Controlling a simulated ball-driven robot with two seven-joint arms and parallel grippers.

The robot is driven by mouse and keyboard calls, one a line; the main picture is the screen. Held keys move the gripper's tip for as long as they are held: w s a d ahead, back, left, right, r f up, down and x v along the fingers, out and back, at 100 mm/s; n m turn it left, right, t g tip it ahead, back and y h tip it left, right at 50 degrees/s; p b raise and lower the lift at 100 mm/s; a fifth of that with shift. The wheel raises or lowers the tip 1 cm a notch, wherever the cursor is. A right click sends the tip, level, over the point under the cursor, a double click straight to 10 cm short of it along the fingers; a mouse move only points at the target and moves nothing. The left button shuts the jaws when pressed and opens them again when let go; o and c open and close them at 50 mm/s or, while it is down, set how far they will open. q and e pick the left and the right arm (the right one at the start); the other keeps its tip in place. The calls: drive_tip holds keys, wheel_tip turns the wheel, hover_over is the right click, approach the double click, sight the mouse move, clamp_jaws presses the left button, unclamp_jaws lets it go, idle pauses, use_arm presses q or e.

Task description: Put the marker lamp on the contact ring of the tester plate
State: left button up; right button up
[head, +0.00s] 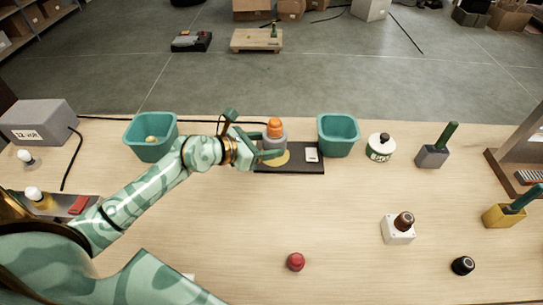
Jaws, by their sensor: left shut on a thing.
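The marker lamp (274,129) has an orange dome on a grey body and is upright. My left gripper (258,143) is shut on its grey body, reaching it from the left. The dark tester plate (293,168) lies on the table beneath, with a gold contact ring (283,160) at its left part and a white block at its right. The lamp is over the far part of the ring; I cannot tell whether it touches. A finger and the lamp hide part of the ring. My right gripper is not in view.
Teal bins (150,141) (338,137) stand left and right of the plate. A white-green jar (380,148) and a grey holder (433,156) stand farther right. A red ball-like knob (296,262) and a white button box (398,232) are nearer. The table's middle front is mostly clear.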

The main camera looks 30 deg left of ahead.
use_arm(q)
drive_tip(key=w+f+b, duration=0.1)
drive_tip(key=f, duration=0.1)
drive_tip(key=w+a+f+b, duration=0.1)
drive_tip(key=w+f, duration=0.1)
drive_tip(key=w+a+f+b, duration=0.1)
drive_tip(key=f, duration=0.1)
drive_tip(key=shift+w+a, duration=0.1)
drive_tip(key=shift+w, duration=0.25)
drive_tip(key=f+b, duration=0.2)
drive_tip(key=f, duration=0.1)
drive_tip(key=shift+w+a+f, duration=0.1)
drive_tip(key=shift+w+f, duration=0.1)
drive_tip(key=shift+r, duration=0.15)
drive_tip(key=shift+s, duration=0.1)
drive_tip(key=o, duration=1.1)
drive_tip(key=shift+f, duration=0.2)
drive_tip(key=shift+o, duration=0.2)
drive_tip(key=shift+r, duration=0.15)
